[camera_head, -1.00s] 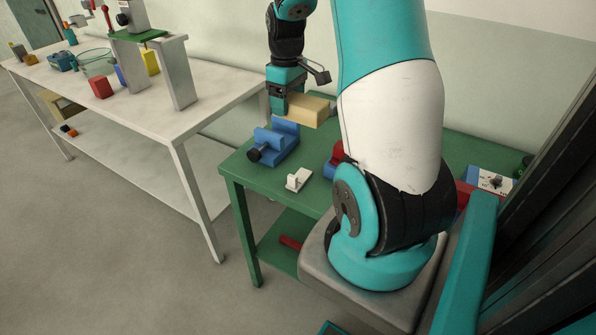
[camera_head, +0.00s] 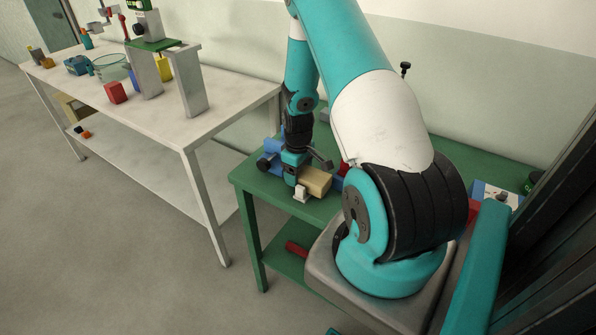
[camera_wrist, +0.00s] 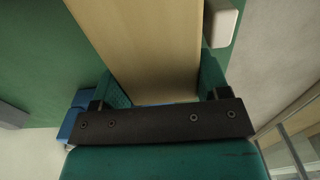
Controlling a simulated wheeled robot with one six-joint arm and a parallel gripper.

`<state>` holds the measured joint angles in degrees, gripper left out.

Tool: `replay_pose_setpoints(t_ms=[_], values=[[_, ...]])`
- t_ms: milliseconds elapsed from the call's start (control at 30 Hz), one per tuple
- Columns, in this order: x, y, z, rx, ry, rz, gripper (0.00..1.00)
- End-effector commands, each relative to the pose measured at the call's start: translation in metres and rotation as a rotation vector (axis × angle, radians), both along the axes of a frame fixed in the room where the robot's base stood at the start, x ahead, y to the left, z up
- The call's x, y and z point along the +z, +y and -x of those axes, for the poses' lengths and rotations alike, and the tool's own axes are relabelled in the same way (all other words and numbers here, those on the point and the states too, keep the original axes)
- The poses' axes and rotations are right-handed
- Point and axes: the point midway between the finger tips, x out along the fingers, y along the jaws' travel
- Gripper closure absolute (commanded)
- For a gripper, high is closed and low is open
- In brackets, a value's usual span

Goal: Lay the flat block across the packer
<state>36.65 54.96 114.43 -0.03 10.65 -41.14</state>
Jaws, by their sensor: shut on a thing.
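My gripper (camera_head: 294,177) is shut on a tan flat block (camera_head: 315,181), low over the green table. The block also fills the middle of the wrist view (camera_wrist: 145,45), between my two fingers (camera_wrist: 162,88). A small white piece (camera_head: 301,194) is right by the block's near end in the head view; in the wrist view it shows beside the block's right edge (camera_wrist: 221,22). I cannot tell whether they touch, or which thing is the packer. A blue vise-like piece (camera_head: 272,150) is behind my gripper, partly hidden.
The green table (camera_head: 250,178) has my arm over much of it. A red and blue item (camera_head: 342,172) is partly hidden behind the arm. A white bench (camera_head: 165,120) at left holds a green plate on grey uprights (camera_head: 190,85), a glass bowl (camera_head: 111,68) and coloured blocks.

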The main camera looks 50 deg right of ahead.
Motion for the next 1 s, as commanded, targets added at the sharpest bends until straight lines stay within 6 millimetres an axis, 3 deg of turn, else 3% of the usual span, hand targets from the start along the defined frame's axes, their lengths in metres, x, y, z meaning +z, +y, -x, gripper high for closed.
replay_pose_setpoints(t_ms=[433,467,533,833,1000], values=[[-0.009,0.000,0.000,0.000,-0.001,0.001,0.64],[-0.008,0.000,0.000,0.000,-0.001,0.001,0.24],[-0.008,0.000,0.000,0.000,-0.001,0.001,0.08],[-0.006,0.000,0.000,0.000,-0.001,0.001,0.06],[0.008,-0.001,-0.001,0.000,-0.003,0.003,0.06]])
